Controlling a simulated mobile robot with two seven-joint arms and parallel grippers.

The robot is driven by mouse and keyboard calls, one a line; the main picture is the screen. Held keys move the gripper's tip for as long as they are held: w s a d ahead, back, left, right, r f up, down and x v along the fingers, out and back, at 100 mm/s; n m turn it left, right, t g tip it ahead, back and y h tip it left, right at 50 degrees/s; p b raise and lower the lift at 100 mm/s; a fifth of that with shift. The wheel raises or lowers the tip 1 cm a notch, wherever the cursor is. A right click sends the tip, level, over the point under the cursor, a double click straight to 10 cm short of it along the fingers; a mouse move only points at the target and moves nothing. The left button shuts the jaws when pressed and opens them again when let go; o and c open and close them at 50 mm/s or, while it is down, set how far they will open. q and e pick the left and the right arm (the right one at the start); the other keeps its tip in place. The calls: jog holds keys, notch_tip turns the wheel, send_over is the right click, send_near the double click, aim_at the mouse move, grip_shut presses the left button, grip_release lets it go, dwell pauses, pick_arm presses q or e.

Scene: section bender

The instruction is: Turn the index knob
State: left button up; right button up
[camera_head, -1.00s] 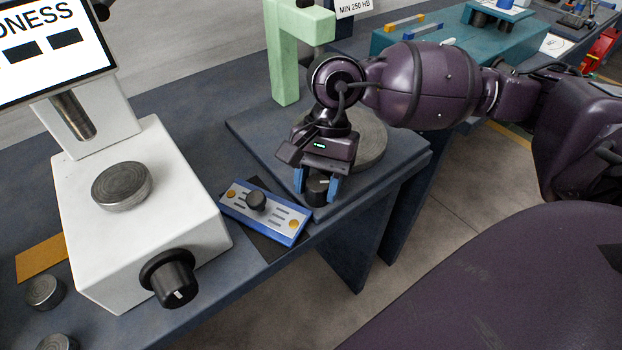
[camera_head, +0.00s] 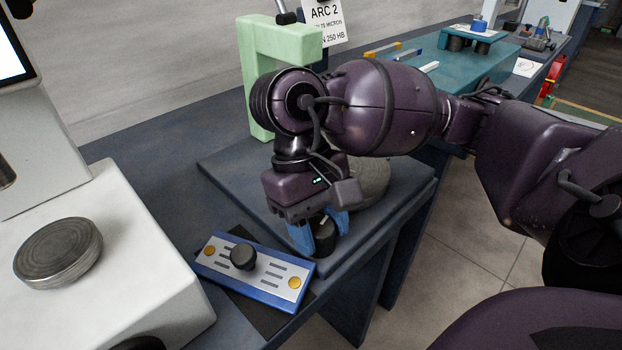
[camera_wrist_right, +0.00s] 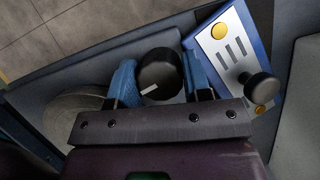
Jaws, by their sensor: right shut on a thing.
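The index knob (camera_head: 324,238) is a short black cylinder with a white mark on its top. It stands at the front corner of the dark blue-grey base plate (camera_head: 225,170). My right gripper (camera_head: 320,232) comes down over it, with one blue finger on each side, shut on the knob. In the right wrist view the knob (camera_wrist_right: 160,76) sits between the two blue fingers (camera_wrist_right: 158,84), its white mark slanting. In the head view the fingers hide part of the knob. My left gripper is not in view.
A blue-and-white panel (camera_head: 222,254) with a black knob (camera_head: 243,256) lies just left of the gripper. A white machine (camera_head: 130,260) is at left. The bench edge is close in front.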

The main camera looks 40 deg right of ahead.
jog(key=shift+n+h+b, duration=0.3)
jog(key=shift+n+b, duration=0.05)
jog(key=shift+n, duration=0.35)
jog(key=o, duration=0.9)
jog(key=p+v, duration=0.2)
jog(key=v, duration=0.8)
jog(key=shift+w+r, duration=0.25)
jog(key=shift+r, duration=0.1)
